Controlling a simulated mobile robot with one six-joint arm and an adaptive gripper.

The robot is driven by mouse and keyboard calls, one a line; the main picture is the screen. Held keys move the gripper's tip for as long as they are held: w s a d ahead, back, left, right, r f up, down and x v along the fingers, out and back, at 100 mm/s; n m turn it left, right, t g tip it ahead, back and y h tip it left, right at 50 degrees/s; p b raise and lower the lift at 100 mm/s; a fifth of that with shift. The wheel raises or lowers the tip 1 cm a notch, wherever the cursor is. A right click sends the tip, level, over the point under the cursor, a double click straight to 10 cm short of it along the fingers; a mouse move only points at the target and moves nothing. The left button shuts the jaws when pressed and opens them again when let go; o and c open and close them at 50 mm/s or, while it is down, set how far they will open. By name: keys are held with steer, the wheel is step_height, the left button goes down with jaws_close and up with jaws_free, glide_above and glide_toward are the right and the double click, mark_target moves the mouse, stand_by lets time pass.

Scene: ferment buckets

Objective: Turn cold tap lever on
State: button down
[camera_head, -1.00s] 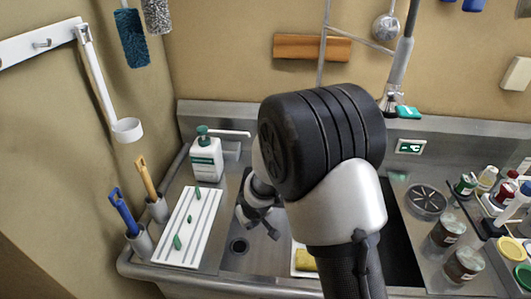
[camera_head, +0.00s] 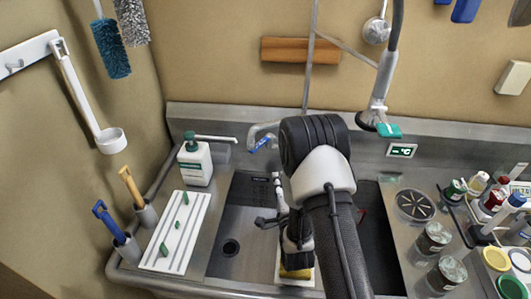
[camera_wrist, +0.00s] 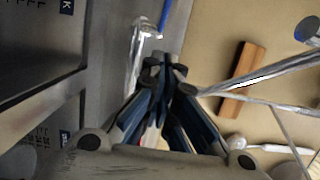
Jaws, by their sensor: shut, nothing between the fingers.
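The cold tap lever, a small blue handle (camera_head: 261,144), sits on the metal tap (camera_head: 255,131) at the back of the sink, just left of my arm. In the wrist view the blue lever (camera_wrist: 166,14) is at the top, beyond my fingertips, with a shiny metal tap part (camera_wrist: 140,45) beside it. My gripper (camera_wrist: 164,62) is shut and empty, its blue-dark fingers together and pointing towards the tap area. I see a gap between fingertips and lever, but contact is hard to judge. In the head view my arm hides part of the tap.
The steel sink (camera_head: 232,205) lies below. A white soap bottle (camera_head: 195,162) and a white drying rack (camera_head: 177,232) stand left. A hanging spray hose (camera_head: 382,80) is at the right, with jars (camera_head: 434,238) on the right counter. A wooden block (camera_head: 300,50) is on the wall.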

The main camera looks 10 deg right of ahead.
mark_target(255, 152)
steer(key=w, duration=0.4)
steer(key=w+a+b, duration=0.1)
steer(key=w, duration=0.3)
steer(key=w+a, duration=0.1)
steer(key=w, duration=0.3)
steer(key=shift+w, duration=0.25)
steer(key=shift+a+b, duration=0.15)
steer(key=shift+b, duration=0.15)
steer(key=w+a+b, duration=0.1)
steer(key=b, duration=0.1)
steer(key=a+b, duration=0.2)
steer(key=b, duration=0.1)
steer(key=shift+w+f, duration=0.15)
steer(key=shift+w, duration=0.25)
steer(key=shift+w+a+r, duration=0.15)
steer(key=shift+a+r, duration=0.05)
steer(key=shift+f, duration=0.1)
